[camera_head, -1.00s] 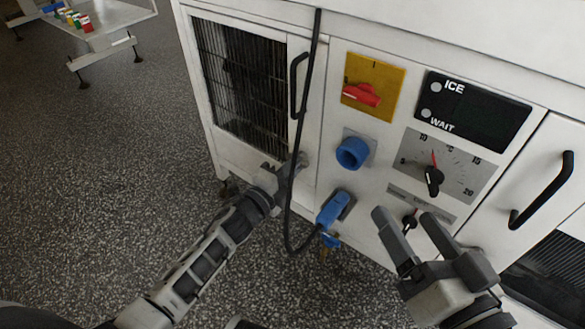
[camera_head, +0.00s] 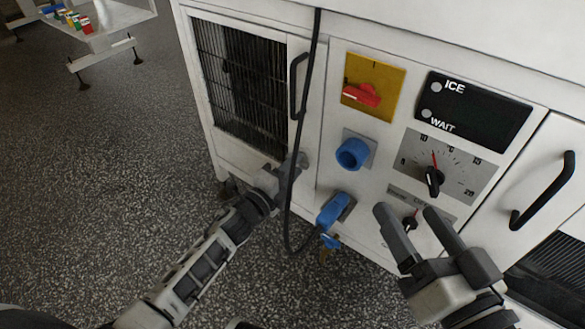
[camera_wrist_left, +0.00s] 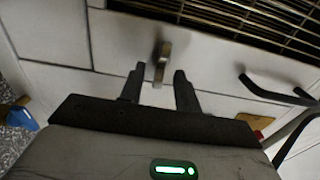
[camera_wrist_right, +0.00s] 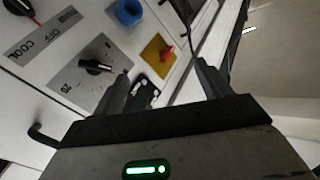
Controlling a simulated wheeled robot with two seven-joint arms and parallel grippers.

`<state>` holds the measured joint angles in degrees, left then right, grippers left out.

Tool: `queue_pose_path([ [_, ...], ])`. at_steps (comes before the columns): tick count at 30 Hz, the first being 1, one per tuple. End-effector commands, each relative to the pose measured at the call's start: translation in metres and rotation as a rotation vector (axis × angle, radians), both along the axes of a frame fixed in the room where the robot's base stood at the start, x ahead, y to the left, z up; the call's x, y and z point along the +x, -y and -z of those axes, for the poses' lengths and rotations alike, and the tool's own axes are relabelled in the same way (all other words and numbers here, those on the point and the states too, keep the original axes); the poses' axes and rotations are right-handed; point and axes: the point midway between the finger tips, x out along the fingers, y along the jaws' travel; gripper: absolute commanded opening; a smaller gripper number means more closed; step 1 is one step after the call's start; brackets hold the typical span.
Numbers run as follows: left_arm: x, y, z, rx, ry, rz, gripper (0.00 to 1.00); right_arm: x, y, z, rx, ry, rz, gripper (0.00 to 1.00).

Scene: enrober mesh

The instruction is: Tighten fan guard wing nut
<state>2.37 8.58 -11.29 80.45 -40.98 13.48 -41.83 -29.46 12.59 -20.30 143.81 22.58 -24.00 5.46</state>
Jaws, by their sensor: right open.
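The fan guard (camera_head: 243,85) is a dark wire grille in the white cabinet's left door; its bars also show in the left wrist view (camera_wrist_left: 250,22). The wing nut (camera_wrist_left: 162,62) is a small grey metal piece on the white panel below the grille. My left gripper (camera_wrist_left: 159,71) is open, with one finger on each side of the wing nut and visible gaps between. In the head view my left gripper (camera_head: 287,172) is at the panel below the guard and hides the nut. My right gripper (camera_head: 406,212) is open and empty in front of the dial panel.
A black cable (camera_head: 300,130) hangs close beside my left gripper, down to a blue plug (camera_head: 333,210). A blue socket (camera_head: 352,153), red switch (camera_head: 361,94), dial (camera_head: 433,180) and black door handles (camera_head: 543,190) stick out. Open floor (camera_head: 110,190) lies left.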

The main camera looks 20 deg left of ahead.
Motion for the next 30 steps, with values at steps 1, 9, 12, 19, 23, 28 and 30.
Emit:
queue_pose_path([
  [1,0.0,0.0,0.0,-0.001,0.0,0.0,0.33,0.0,0.0,0.0,0.001,0.0,0.0,0.76],
  [9,-0.015,-0.006,0.0,-0.001,-0.005,-0.001,0.33,0.0,-0.001,-0.005,0.011,-0.018,-0.004,0.76],
  [12,-0.033,-0.012,-0.001,-0.002,-0.005,-0.001,0.33,-0.007,-0.002,0.005,0.022,-0.098,-0.007,0.76],
  [19,-0.087,-0.031,-0.002,0.0,-0.005,-0.001,0.33,-0.006,0.001,0.01,-0.058,-0.108,0.007,0.76],
  [23,-0.114,-0.041,-0.001,-0.001,-0.005,-0.001,0.33,-0.005,0.002,0.009,-0.089,-0.102,0.015,0.76],
  [28,-0.138,-0.05,-0.001,-0.001,-0.003,0.0,0.33,-0.005,0.004,0.014,-0.124,-0.109,0.017,0.76],
  [30,-0.144,-0.052,-0.001,-0.001,-0.001,-0.001,0.33,-0.005,0.004,0.018,-0.137,-0.115,0.017,0.76],
])
